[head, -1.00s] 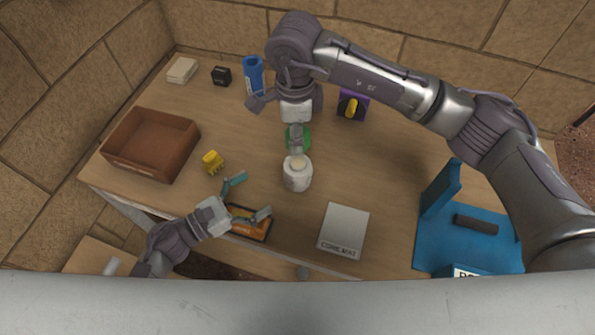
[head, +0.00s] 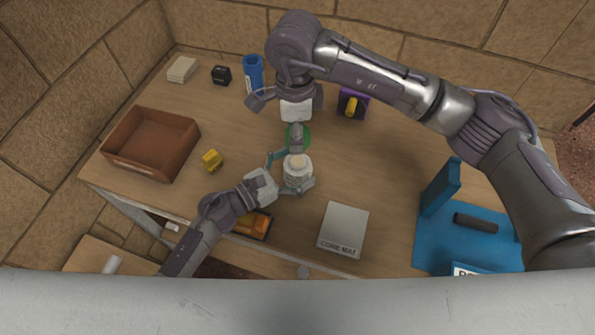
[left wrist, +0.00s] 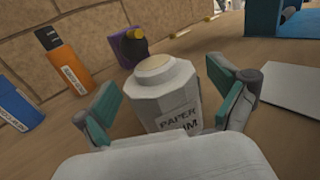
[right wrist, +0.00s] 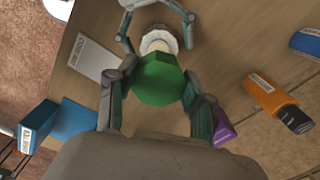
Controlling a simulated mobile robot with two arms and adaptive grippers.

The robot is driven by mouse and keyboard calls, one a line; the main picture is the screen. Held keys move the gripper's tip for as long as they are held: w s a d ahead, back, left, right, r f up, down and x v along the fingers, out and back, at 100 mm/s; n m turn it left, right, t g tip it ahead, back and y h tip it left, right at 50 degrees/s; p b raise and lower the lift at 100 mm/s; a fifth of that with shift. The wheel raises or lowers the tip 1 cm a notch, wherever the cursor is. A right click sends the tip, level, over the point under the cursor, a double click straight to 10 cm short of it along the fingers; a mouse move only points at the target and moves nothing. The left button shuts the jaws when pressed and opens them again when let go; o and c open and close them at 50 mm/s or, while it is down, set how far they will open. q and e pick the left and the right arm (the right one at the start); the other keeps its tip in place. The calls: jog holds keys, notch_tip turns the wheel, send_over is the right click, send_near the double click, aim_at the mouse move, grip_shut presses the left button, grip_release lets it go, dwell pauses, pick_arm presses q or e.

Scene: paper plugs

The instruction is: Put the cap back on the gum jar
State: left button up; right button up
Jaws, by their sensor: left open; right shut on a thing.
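The white gum jar (head: 298,174) stands upright on the table, uncapped, with a pale cream top; its label shows in the left wrist view (left wrist: 180,116). My left gripper (head: 293,174) is open, with its fingers on either side of the jar; whether they touch it I cannot tell. The green cap (right wrist: 158,80) is held between the fingers of my right gripper (right wrist: 160,88), just behind the jar in the head view. The cap also shows in the head view (head: 306,137), partly hidden by the gripper. In the right wrist view the cap hides part of the jar (right wrist: 158,40).
An orange item in a dark tray (head: 253,225) lies by the front edge, partly behind my left arm. A brown box (head: 150,143) and yellow piece (head: 212,159) are left.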

pick_arm(q)
jog(key=shift+c, duration=0.3)
jog(key=c, duration=1.7)
pick_arm(e)
send_over(296, 161)
jog(key=shift+f, duration=2.5)
jog(key=shift+f, duration=0.9)
pick_arm(q)
grip_shut()
pick_arm(e)
jog(key=shift+f, duration=0.55)
